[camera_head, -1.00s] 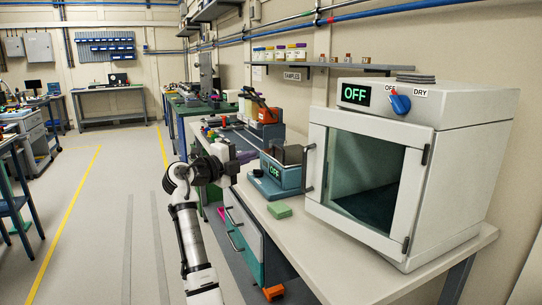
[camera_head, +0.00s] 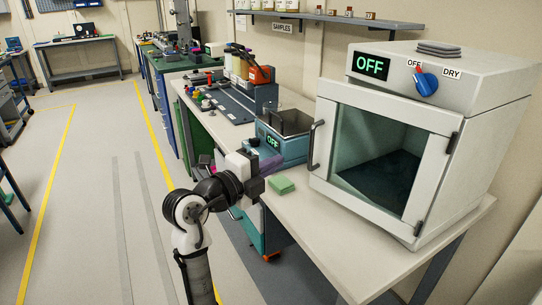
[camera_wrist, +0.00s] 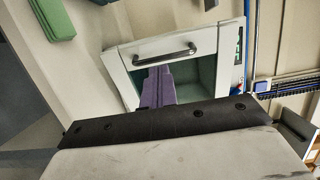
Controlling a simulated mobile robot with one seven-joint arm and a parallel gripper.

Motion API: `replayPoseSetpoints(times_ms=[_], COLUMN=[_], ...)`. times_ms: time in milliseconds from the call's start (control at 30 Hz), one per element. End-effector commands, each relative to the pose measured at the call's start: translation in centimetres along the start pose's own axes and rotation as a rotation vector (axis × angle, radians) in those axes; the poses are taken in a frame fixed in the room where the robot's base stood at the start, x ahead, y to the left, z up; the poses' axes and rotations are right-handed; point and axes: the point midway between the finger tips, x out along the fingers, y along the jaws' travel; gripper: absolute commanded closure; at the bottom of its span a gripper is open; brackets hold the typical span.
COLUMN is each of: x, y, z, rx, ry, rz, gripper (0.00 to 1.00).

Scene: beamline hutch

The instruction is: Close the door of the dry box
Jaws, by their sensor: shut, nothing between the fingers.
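The dry box (camera_head: 482,105) is a large white cabinet on the right end of the bench, with an OFF display and a blue knob. Its glazed door (camera_head: 328,180) has a dark handle (camera_head: 314,145) on the left and hinges on the right. The door's handle side stands out from the cabinet front, so it looks slightly ajar. My gripper (camera_head: 276,162), with purple fingers, is shut and empty, left of the door and apart from it.
The floor (camera_head: 95,190) to the left is clear.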

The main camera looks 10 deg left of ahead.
Motion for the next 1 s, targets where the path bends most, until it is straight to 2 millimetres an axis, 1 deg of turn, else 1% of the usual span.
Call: replayPoseSetpoints(times_ms=[33, 300, 500, 700, 1000], x=[1.2, 7.0, 10.1, 11.2, 11.3], y=[-0.4, -0.4, -0.3, -0.1, 0.0], z=[-0.1, -0.1, 0.0, 0.1, 0.1], rx=[-0.003, -0.003, -0.002, -0.001, 0.000], ry=[0.005, 0.004, 0.002, -0.001, -0.001], rz=[0.001, 0.002, 0.001, 0.000, 0.000], gripper=[1.00, 1.00, 1.00, 1.00, 1.00])
